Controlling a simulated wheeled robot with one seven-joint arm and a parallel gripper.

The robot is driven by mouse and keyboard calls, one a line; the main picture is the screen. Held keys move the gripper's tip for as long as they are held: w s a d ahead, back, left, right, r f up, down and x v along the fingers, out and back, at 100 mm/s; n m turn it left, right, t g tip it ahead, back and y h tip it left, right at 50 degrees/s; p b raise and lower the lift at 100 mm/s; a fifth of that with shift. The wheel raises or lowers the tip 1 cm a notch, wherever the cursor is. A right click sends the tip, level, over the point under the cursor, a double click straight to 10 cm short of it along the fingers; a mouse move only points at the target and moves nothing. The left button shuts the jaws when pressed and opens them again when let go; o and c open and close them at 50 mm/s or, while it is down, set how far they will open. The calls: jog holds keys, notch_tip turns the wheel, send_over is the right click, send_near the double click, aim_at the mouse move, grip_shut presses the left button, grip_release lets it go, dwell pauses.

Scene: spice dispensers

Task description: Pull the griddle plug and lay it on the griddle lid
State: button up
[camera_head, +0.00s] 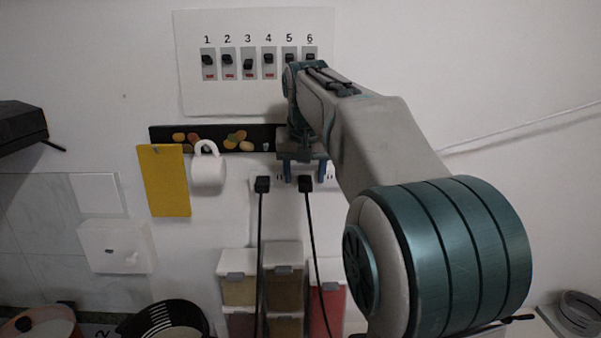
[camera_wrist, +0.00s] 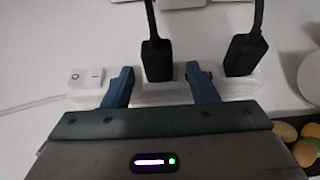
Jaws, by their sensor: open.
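Two black plugs sit side by side in a white power strip (camera_wrist: 274,86) on the wall: a left plug (camera_head: 262,184) and a right plug (camera_head: 305,185). Their black cords hang down. My gripper (camera_head: 305,174) is open at the right plug. In the wrist view, which shows the scene upside down, that plug (camera_wrist: 157,62) stands between my blue fingers (camera_wrist: 161,80), with gaps on both sides. The other plug (camera_wrist: 243,56) is outside them. I cannot tell which plug is the griddle's. A brownish round thing with a black knob (camera_head: 24,324), perhaps a lid, is cut off at lower left.
A white mug (camera_head: 208,168) and a yellow card (camera_head: 164,181) hang left of the plugs. Spice dispensers (camera_head: 283,258) stand below, behind the cords. A numbered switch panel (camera_head: 258,98) is above.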

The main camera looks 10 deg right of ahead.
jog(key=shift+f, duration=0.1)
jog(key=c, duration=1)
grip_shut()
jog(key=shift+s+a+b, duration=0.1)
jog(key=shift+s+b, duration=0.3)
jog(key=shift+s, duration=0.25)
jog(key=shift+s, duration=0.15)
jog(key=shift+s, duration=0.3)
jog(key=shift+s+a+b, duration=0.1)
jog(key=shift+s+b, duration=0.1)
jog(key=shift+b, duration=0.1)
